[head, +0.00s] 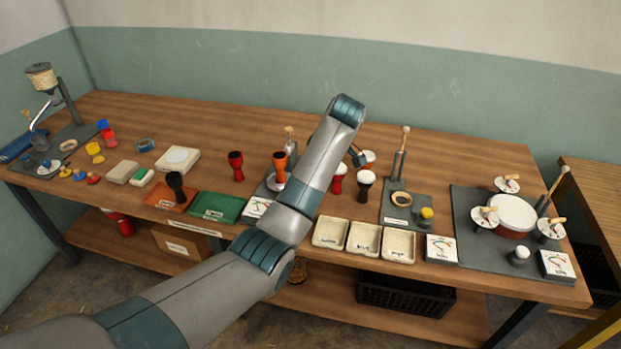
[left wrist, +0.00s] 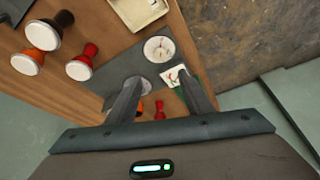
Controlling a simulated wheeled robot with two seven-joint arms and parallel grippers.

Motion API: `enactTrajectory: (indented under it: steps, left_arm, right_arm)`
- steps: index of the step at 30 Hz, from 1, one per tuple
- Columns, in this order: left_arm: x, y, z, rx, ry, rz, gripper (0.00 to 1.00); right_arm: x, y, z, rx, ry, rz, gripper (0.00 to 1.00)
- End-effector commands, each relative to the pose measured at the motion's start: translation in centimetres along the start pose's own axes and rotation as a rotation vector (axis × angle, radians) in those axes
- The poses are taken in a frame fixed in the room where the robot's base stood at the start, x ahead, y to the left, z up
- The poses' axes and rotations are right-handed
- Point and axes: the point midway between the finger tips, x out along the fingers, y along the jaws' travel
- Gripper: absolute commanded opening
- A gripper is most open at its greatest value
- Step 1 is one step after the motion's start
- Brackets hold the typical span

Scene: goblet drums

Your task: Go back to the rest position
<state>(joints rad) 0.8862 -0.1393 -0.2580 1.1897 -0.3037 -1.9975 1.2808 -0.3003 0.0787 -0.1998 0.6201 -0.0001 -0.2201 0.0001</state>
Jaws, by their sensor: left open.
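My left arm reaches in from the lower left in the head view and crosses the middle of the bench. Its gripper is mostly hidden behind the arm there. In the left wrist view my left gripper (left wrist: 160,88) shows two fingers spread apart with nothing held between them. An orange drum (head: 280,160) stands on a grey stand just left of the arm. A red drum (head: 338,173) and a dark brown drum (head: 364,184) stand just right of it. They appear with white heads in the left wrist view, red (left wrist: 82,64) and dark brown (left wrist: 52,30). My right gripper is not in view.
The wooden bench (head: 240,115) holds a dark drum (head: 175,183) at an orange tray, a green tray (head: 218,208), several cream trays (head: 363,239), a tuning board (head: 470,240) at right and a rope stand (head: 42,77) at left. A black crate (head: 405,298) sits below.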

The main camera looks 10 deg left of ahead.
Motion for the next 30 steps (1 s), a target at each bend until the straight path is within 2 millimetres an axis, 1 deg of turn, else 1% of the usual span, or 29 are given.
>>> enactTrajectory:
  steps: [11,14,16,20,23,26,27,29,30]
  left_arm:
    - [0.1,0.0,0.0,0.001,-0.001,0.0,0.47]
    - [0.7,-0.3,0.3,0.011,-0.005,0.001,0.47]
    - [1.4,-0.7,0.7,0.027,-0.012,0.004,0.47]
    - [3.9,-2.2,2.0,0.083,-0.033,0.017,0.47]
    - [6.4,-4.1,3.5,0.149,-0.055,0.035,0.47]
    - [9.2,-6.5,5.3,0.228,-0.078,0.06,0.47]
    - [10.3,-7.7,6.0,0.261,-0.087,0.07,0.47]
    - [11.8,-9.4,7.2,0.31,-0.099,0.088,0.47]
    - [12.7,-10.7,7.9,0.344,-0.106,0.098,0.47]
  right_arm:
    - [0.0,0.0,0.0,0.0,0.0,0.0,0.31]
    - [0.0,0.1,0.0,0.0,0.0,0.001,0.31]
    - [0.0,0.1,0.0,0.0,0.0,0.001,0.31]
    - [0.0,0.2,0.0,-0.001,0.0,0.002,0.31]
    - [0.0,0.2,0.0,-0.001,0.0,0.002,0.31]
    - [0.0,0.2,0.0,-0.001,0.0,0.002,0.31]
    - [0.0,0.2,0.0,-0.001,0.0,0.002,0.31]
    - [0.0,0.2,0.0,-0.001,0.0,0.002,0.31]
    - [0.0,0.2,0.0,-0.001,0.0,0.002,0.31]
